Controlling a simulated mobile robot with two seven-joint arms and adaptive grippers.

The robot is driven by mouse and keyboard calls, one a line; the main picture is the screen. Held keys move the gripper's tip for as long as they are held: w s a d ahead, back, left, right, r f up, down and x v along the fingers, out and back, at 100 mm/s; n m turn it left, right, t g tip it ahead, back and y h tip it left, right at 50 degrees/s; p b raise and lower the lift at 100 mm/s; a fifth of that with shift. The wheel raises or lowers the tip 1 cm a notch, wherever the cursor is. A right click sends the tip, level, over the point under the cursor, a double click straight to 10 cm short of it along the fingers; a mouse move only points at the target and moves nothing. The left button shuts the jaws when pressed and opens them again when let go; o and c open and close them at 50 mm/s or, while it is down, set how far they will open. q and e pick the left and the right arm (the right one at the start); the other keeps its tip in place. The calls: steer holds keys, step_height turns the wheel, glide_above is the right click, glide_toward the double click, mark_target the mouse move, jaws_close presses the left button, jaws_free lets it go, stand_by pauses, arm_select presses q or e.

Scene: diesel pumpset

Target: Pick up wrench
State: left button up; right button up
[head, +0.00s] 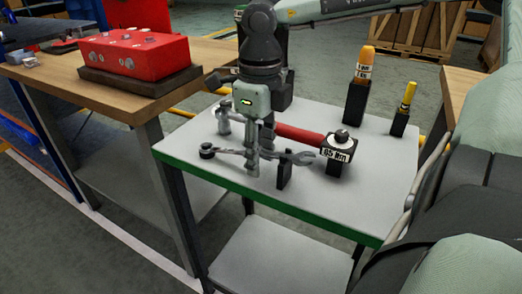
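A grey metal wrench (299,158) lies roughly level above the table top, its open jaw toward the right. A dark round piece (207,151) is at its left end. A short black holder (284,172) stands under its right part. My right gripper (259,164) points down over the middle of the wrench, with its fingers at the handle, one nearer the camera and one farther. Whether the fingers press on the handle cannot be told. My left gripper is not in view.
The grey table (378,205) with a green edge also holds a red-handled tool (298,134) with a "65 Nm" label just behind the wrench. Orange (364,62) and yellow (408,97) handled tools stand in black holders. A red box (137,53) sits on the wooden bench (187,97).

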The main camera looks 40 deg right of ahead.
jaws_close()
stand_by(0.8)
steer(key=shift+r, duration=0.55)
steer(key=r, duration=0.1)
steer(key=w+r, duration=0.1)
steer(key=r, duration=0.1)
steer(key=shift+d+r, duration=0.15)
steer(key=shift+r, duration=0.05)
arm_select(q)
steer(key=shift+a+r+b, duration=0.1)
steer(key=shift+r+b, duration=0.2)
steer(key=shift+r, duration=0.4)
arm_select(e)
steer(key=w+d+r, duration=0.2)
steer(key=w+r, duration=0.4)
steer(key=w, duration=0.4)
steer(key=shift+w+r, duration=0.2)
steer(key=shift+r, duration=0.05)
steer(key=shift+d, duration=0.1)
